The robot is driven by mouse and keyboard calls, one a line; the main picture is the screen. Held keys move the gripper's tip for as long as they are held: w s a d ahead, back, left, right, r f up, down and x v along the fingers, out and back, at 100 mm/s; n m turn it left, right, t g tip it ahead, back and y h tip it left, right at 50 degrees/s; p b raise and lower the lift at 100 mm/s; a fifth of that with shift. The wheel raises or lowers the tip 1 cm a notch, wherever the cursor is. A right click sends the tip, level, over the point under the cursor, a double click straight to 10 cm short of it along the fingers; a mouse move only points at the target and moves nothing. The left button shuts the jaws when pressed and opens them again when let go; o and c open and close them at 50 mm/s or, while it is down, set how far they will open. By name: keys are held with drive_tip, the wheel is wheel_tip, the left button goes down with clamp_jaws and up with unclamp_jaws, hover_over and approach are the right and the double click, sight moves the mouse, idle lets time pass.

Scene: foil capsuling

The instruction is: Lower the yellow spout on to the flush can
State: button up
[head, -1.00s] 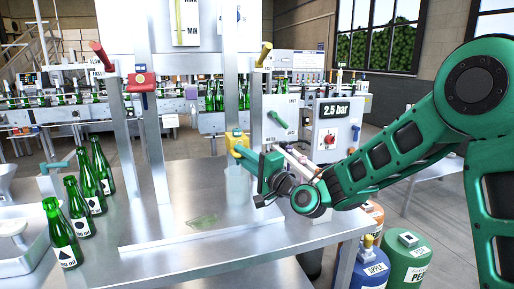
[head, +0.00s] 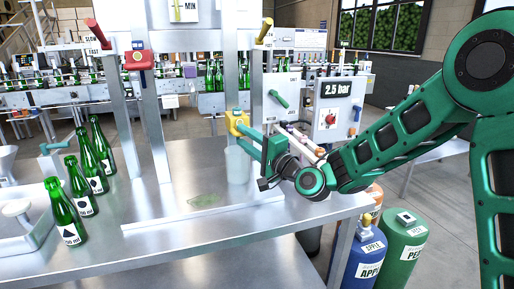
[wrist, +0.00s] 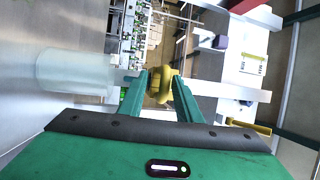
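The yellow spout (head: 237,122) sits at the lower part of the right upright of the filling stand. The flush can (head: 238,166), a pale translucent cylinder, stands upright on the table just below it, with a small gap between them. In the wrist view the flush can (wrist: 75,72) lies to the left of the fingers. My gripper (head: 243,133) reaches in from the right at the spout's height. In the wrist view its two green fingers lie on either side of the yellow spout (wrist: 161,84) and appear closed on it. The exact contact is partly hidden.
A greenish flat patch (head: 204,200) lies on the stand's base plate. Several green bottles (head: 67,212) stand along the table's left side. A control box with a 2.5 bar display (head: 338,92) is behind my arm. Gas cylinders (head: 402,240) stand beside the table at the right.

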drive_tip(key=v, duration=0.9)
drive_tip(key=shift+s+d+f, duration=0.15)
drive_tip(key=shift+s+d, duration=0.05)
drive_tip(key=shift+d, duration=0.05)
drive_tip(key=s+d+f+n+g+h, duration=0.25)
drive_tip(key=s+d+f+h, duration=0.2)
drive_tip(key=d, duration=0.45)
drive_tip(key=s+d+f+n+g+h, duration=0.25)
drive_tip(key=d+f, duration=0.25)
drive_tip(key=d, duration=0.5)
drive_tip(key=s+d+f+n+g+h, duration=0.25)
drive_tip(key=s+d+f+h, duration=0.2)
drive_tip(key=d, duration=0.45)
drive_tip(key=s+d+m+g+h, duration=0.1)
drive_tip(key=s+d+m+g, duration=0.1)
drive_tip(key=s+d, duration=0.6)
drive_tip(key=s+d+m+g+h, duration=0.1)
drive_tip(key=s+d+m+g, duration=0.2)
drive_tip(key=s+d, duration=0.5)
drive_tip(key=s+r+g, duration=0.1)
drive_tip(key=s, duration=0.6)
drive_tip(key=shift+s+m, duration=0.2)
drive_tip(key=shift+m, duration=0.15)
